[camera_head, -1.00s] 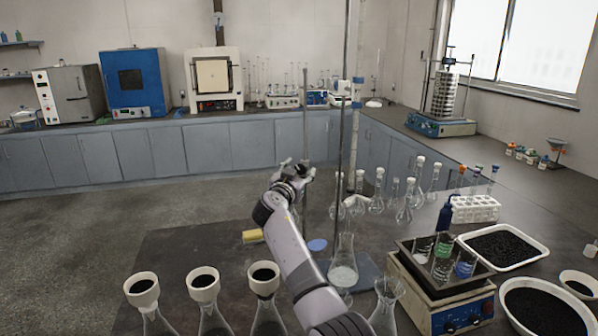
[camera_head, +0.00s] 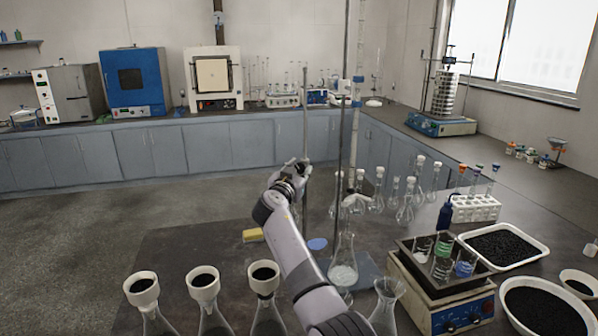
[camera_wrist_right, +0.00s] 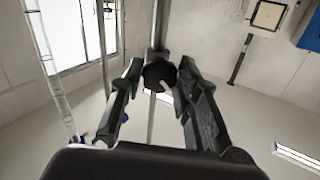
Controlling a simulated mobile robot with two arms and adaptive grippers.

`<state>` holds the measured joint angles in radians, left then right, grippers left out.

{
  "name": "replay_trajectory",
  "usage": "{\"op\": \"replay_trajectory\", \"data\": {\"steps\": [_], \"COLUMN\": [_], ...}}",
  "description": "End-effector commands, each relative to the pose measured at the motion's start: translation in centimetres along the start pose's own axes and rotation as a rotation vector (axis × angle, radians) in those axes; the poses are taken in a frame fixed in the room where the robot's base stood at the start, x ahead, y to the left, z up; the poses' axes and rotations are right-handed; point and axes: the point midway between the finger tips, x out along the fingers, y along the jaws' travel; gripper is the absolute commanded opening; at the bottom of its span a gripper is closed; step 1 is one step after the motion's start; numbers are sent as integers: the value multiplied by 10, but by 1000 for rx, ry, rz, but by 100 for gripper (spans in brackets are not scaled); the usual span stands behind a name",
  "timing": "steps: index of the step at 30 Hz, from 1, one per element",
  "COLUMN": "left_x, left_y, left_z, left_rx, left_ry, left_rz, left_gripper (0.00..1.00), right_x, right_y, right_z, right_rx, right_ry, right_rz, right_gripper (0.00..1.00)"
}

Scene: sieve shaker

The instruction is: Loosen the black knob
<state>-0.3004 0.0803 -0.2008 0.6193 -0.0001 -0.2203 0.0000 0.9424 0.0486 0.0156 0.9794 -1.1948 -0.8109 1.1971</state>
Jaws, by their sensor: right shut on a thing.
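The black knob (camera_wrist_right: 159,75) shows in the right wrist view as a dark round end between the two fingertips, with a metal rod running up behind it. My right gripper (camera_wrist_right: 160,72) is shut on the knob, one finger on each side. In the head view my right gripper (camera_head: 296,166) is at the thin upright stand rod (camera_head: 306,120), above the dark bench. The knob is too small and covered to make out there. My left gripper is not in view.
A glass burette (camera_head: 355,120) and a conical flask (camera_head: 343,262) stand close right of my right arm. Several flasks with black-filled funnels (camera_head: 203,283) line the front. A hotplate (camera_head: 440,290) stands at right. The sieve shaker (camera_head: 441,124) is on the far right bench.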

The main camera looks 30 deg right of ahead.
Motion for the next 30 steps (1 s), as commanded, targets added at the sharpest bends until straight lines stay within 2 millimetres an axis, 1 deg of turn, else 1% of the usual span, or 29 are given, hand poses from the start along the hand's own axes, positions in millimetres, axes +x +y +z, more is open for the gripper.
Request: {"op": "replay_trajectory", "data": {"steps": [5,11,20,30], "left_x": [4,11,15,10], "left_y": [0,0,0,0], "left_z": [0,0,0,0], "left_rx": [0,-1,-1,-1], "left_ry": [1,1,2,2], "left_rz": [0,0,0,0], "left_gripper": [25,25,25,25], "right_x": [0,0,0,0], "right_y": [0,0,-1,-2], "right_z": [1,1,-1,-3], "right_rx": [-64,-206,-487,-809], "right_ry": [-8,-22,-53,-87], "right_rz": [1,3,7,12], "right_gripper": [2,2,2,2]}}
